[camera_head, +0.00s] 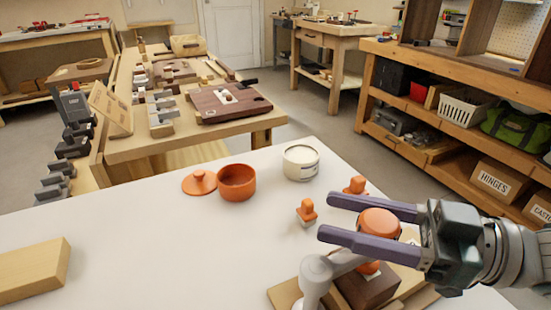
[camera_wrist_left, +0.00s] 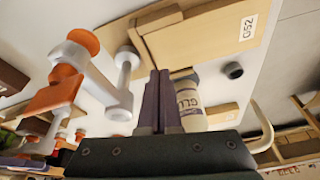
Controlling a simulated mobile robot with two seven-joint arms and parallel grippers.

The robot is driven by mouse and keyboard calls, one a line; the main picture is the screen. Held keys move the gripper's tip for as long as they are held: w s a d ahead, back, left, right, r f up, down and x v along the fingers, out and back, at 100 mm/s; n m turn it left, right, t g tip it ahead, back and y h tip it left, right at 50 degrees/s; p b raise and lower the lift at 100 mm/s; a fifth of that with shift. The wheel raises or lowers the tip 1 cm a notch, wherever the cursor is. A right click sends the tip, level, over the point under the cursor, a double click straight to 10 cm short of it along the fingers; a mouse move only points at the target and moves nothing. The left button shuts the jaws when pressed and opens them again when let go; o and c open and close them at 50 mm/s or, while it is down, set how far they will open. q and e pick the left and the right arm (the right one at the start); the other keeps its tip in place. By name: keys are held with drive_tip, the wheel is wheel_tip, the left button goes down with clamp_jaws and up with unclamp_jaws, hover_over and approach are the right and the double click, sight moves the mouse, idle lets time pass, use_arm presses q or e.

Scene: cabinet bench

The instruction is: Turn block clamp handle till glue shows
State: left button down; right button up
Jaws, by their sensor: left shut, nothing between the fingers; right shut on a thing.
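The block clamp (camera_head: 318,275) has a pale grey frame and stands at the lower right of the table in the head view. Its round orange handle (camera_head: 379,222) is between the purple fingers of my right gripper (camera_head: 345,220), which is shut on it. A dark brown wood block (camera_head: 368,290) sits under the handle, beside pale wood. The gripper and frame hide much of the joint, and I cannot make out glue there. My left gripper (camera_wrist_left: 158,92) shows only in the left wrist view, shut and empty, near a white bottle with lettering (camera_wrist_left: 189,102).
Two small orange-topped pieces (camera_head: 306,211) (camera_head: 355,186) stand just behind the clamp. An orange pot (camera_head: 236,182), its lid (camera_head: 199,182) and a white jar (camera_head: 300,162) stand farther back. A pale wood block (camera_head: 32,268) lies at left. The white table's middle is clear.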

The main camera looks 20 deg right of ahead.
sight(372, 212)
clamp_jaws()
use_arm(q)
drive_tip(key=shift+r, duration=0.15)
